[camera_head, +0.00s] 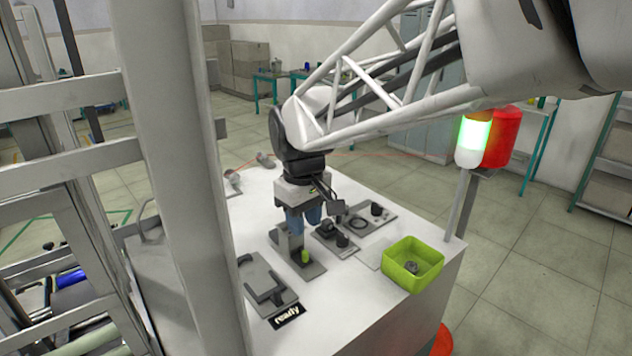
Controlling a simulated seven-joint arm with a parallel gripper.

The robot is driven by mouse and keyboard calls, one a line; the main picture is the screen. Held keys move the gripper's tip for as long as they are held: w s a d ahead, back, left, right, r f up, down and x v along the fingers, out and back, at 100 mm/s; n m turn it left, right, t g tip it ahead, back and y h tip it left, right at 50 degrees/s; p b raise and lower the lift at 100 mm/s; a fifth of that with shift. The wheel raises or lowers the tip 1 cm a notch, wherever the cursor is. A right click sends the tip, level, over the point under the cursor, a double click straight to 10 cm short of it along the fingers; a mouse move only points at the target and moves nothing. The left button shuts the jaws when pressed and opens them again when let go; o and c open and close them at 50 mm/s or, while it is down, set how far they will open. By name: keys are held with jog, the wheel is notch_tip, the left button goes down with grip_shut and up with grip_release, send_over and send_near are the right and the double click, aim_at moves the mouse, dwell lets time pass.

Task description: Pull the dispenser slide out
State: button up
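My gripper (304,222) points down over the white worktable (335,318), with two blue fingers side by side. The fingers are just above or at a grey upright fixture (288,243) on a flat base, which looks like the dispenser. I cannot tell whether they touch it. A small yellow-green piece (305,256) stands at the front of that base. The slide cannot be made out clearly; the gripper hides part of the fixture's top. The finger gap is too small in this view to tell whether it is open or shut.
A lime-green bin (412,262) with a small grey part inside stands at the right. A grey plate with a handle (265,284) lies front left, beside a "ready" sign (285,316). A plate with black parts (358,224) sits right of the gripper. A signal tower (474,138) glows green.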

aim_at(305, 251)
jog(key=shift+f, duration=0.2)
jog(key=shift+f, duration=3.6)
jog(key=c, duration=0.5)
